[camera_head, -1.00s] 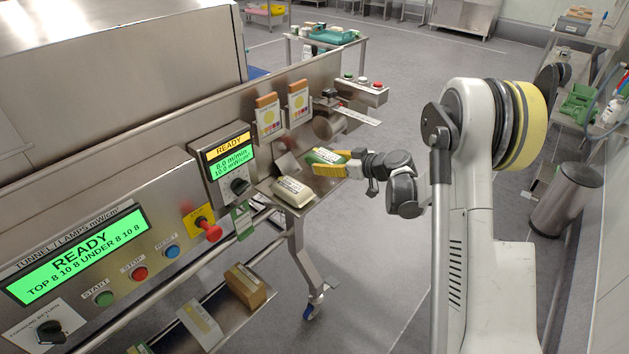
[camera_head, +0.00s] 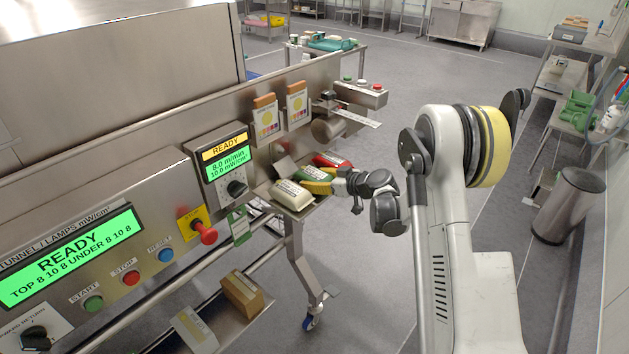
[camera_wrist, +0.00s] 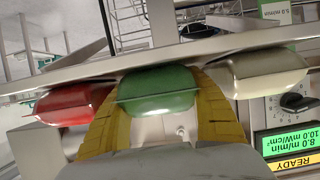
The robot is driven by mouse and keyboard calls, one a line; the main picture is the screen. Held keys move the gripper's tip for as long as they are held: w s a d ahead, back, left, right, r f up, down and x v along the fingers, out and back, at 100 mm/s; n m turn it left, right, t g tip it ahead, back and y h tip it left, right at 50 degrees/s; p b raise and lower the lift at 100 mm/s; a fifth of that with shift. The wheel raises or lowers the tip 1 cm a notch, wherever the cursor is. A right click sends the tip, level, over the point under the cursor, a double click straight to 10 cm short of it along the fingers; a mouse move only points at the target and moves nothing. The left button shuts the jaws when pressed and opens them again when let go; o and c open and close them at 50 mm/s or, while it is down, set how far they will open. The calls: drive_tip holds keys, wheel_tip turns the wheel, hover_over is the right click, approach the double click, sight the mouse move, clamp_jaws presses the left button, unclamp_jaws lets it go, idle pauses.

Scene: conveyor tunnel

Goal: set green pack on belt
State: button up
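The green pack (camera_head: 314,173) has a pale label and lies between a red pack (camera_head: 331,160) and a cream pack (camera_head: 291,195), over a steel shelf at the machine's side. In the wrist view the green pack (camera_wrist: 157,88) sits between my gripper's yellow fingers, with the red pack (camera_wrist: 64,103) at left and the cream pack (camera_wrist: 264,72) at right. My gripper (camera_head: 318,183) is shut on the green pack, a finger along each side. Whether the pack's underside touches the shelf is hidden. No moving belt surface can be made out clearly.
The machine's control panel (camera_head: 75,260) shows READY, with a red stop knob (camera_head: 207,234) near the shelf. A lower shelf holds a cardboard box (camera_head: 243,292). A button box (camera_head: 362,95) stands behind. Open floor lies right of the shelf.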

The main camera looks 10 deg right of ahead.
drive_tip(key=o, duration=0.4)
drive_tip(key=shift+r, duration=0.15)
